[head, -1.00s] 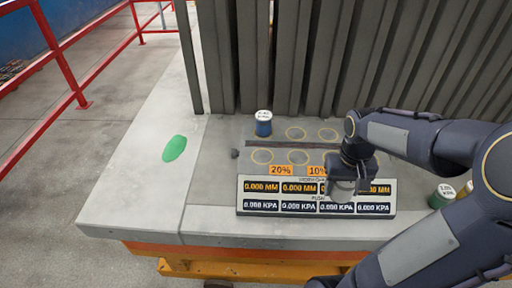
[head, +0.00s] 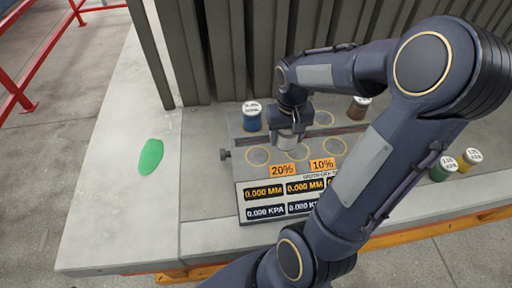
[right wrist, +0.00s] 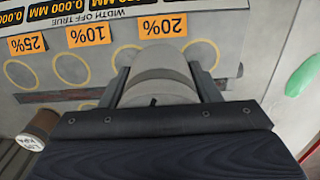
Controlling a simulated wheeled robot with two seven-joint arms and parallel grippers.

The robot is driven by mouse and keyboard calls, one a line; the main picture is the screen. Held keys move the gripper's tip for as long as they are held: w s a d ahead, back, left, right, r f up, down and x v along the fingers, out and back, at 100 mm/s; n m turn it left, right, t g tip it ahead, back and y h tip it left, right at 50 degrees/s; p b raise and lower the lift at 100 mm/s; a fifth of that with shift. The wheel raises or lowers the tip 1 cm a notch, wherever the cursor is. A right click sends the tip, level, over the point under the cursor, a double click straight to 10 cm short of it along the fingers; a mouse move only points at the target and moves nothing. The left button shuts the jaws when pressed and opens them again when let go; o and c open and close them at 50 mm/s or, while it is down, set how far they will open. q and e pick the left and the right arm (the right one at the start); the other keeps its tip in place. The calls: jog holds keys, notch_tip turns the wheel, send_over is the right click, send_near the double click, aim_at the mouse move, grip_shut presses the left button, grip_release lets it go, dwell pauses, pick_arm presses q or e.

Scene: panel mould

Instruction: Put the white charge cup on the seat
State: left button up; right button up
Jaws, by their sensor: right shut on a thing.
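The white charge cup (head: 288,143) is between the fingers of my right gripper (head: 289,134). In the right wrist view the pale, rounded cup (right wrist: 160,72) fills the space between the two fingers of the gripper (right wrist: 163,85). The cup is over the front row of ringed seats on the grey panel, near the 20% label (head: 283,170). One front seat ring (head: 257,157) shows empty on its left and another (head: 335,147) on its right. The cup partly covers the middle ring (head: 298,153). I cannot tell whether its base touches the panel. My left gripper is not in view.
A blue cup (head: 252,119) stands at the back left of the panel, a brown cup (head: 358,108) at the back right. Green (head: 440,170) and yellow (head: 468,160) cups stand farther right. Grey ribs rise behind. A display board (head: 265,202) is in front. A green patch (head: 151,157) lies left.

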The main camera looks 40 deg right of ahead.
jog(key=b, duration=0.4)
send_over(258, 156)
notch_tip(258, 156, down, 7)
jog(key=shift+s+d+r, duration=0.1)
jog(key=shift+s+d, duration=0.05)
jog(key=shift+w+f+b, duration=0.2)
jog(key=shift+f+b, duration=1.4)
jog(key=shift+f, duration=0.45)
jog(key=o, duration=1.3)
jog(key=shift+c, duration=0.2)
jog(key=shift+r, duration=0.15)
